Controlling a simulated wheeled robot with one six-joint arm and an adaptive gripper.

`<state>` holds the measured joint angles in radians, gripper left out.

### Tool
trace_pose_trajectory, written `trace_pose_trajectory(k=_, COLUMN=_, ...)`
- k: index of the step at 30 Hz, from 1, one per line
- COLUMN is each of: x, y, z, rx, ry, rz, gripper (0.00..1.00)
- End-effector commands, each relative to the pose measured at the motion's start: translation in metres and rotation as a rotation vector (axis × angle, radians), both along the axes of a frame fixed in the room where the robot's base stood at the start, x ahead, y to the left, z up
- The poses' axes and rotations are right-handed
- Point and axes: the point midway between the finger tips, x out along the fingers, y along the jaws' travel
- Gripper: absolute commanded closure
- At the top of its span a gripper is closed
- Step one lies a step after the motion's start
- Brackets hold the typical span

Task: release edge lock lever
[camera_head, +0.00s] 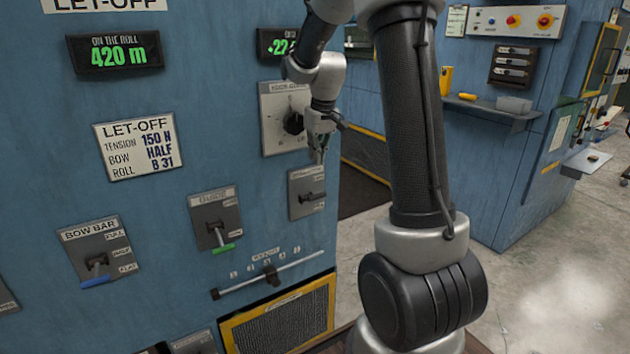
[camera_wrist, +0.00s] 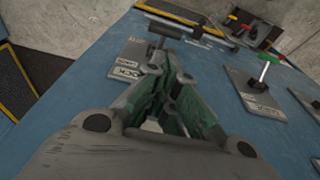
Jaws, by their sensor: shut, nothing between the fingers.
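A grey plate (camera_head: 296,207) with a short dark lever (camera_head: 312,197) is on the blue machine front, right of the green-handled lever; its label is too small to read, so I cannot confirm it is the edge lock. My gripper (camera_head: 318,157) is just above this plate, pointing down, apart from the lever as far as I can tell. In the wrist view my gripper (camera_wrist: 170,68) is shut and empty, its fingers partly covering a plate (camera_wrist: 128,70) with a dark handle (camera_wrist: 158,30) beyond the tips.
A plate with a dark rotary knob (camera_head: 293,123) is directly behind and above my gripper. The guide lever (camera_head: 222,245) has a green grip, the bow bar lever (camera_head: 96,281) a blue one. A sliding rail (camera_head: 230,289) runs below. Open floor (camera_head: 560,270) lies at right.

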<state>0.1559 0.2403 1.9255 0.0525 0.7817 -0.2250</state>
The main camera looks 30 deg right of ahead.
Motion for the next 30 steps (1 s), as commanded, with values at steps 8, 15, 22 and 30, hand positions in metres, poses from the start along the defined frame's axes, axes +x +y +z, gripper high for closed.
trace_pose_trajectory(k=8, x=0.0, y=0.0, z=-0.007, rx=0.001, ry=0.004, rz=-0.001, gripper=1.0)
trace_pose_trajectory(k=15, x=0.007, y=0.001, z=-0.045, rx=0.001, ry=0.006, rz=-0.001, gripper=1.0)
trace_pose_trajectory(k=22, x=0.015, y=0.001, z=-0.082, rx=0.001, ry=0.006, rz=-0.001, gripper=1.0)
trace_pose_trajectory(k=30, x=0.019, y=0.001, z=-0.099, rx=0.0, ry=0.002, rz=-0.001, gripper=1.0)
